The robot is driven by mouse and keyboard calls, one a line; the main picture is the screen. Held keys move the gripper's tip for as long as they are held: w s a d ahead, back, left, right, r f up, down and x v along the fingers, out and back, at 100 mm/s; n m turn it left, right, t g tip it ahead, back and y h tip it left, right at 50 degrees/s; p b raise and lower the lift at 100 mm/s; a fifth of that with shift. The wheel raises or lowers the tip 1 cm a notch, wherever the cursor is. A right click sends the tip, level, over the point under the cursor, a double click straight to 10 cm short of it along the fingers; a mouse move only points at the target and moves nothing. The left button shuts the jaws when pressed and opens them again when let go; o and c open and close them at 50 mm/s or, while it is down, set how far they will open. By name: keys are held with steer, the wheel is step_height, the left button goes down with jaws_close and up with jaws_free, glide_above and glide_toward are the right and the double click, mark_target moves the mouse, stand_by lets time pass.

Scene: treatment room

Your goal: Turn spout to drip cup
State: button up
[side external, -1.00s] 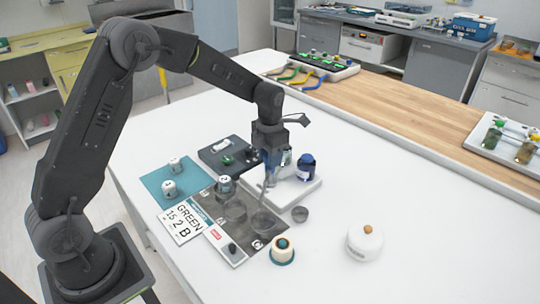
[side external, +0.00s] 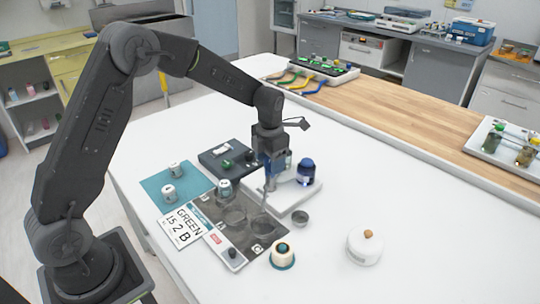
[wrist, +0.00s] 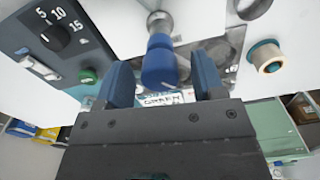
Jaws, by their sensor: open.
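My gripper (wrist: 162,83) is open and points down, with its blue fingers apart. A blue knob-like part (wrist: 159,64) on a metal stem lies between the fingers in the wrist view; it looks like the spout's handle, and I cannot tell whether a finger touches it. In the side view my gripper (side external: 273,178) is low over the front-left part of a white base, and a thin metal spout shows below it, partly hidden. A small grey metal cup (side external: 300,217) stands on the table just right of the spout. I cannot tell whether it is the drip cup.
A dark-blue-capped jar (side external: 306,168) stands on the white base (side external: 300,194).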

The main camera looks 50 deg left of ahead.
step_height(320, 180, up, 14)
stand_by(0.5)
steer(key=shift+f, duration=0.1)
steer(key=shift+s, duration=0.25)
steer(key=shift+c, duration=1.2)
steer(key=s+f+m, duration=0.1)
steer(key=s+m, duration=0.1)
steer(key=s, duration=0.1)
steer(key=s+a+f+m+t+h, duration=0.1)
steer(key=s+f+m, duration=0.1)
steer(key=s+m, duration=0.1)
steer(key=s+f+m+t+h, duration=0.1)
steer(key=s+f+m, duration=0.1)
steer(key=s, duration=0.3)
steer(key=shift+s+a+m, duration=0.15)
steer(key=shift+s+m, duration=0.05)
steer(key=shift+m, duration=0.3)
jaws_close()
steer(key=w+d+f, duration=0.3)
steer(key=d+f, duration=0.2)
steer(key=f, duration=0.5)
steer(key=shift+w+f+m+h, duration=0.3)
steer(key=shift+f, duration=0.05)
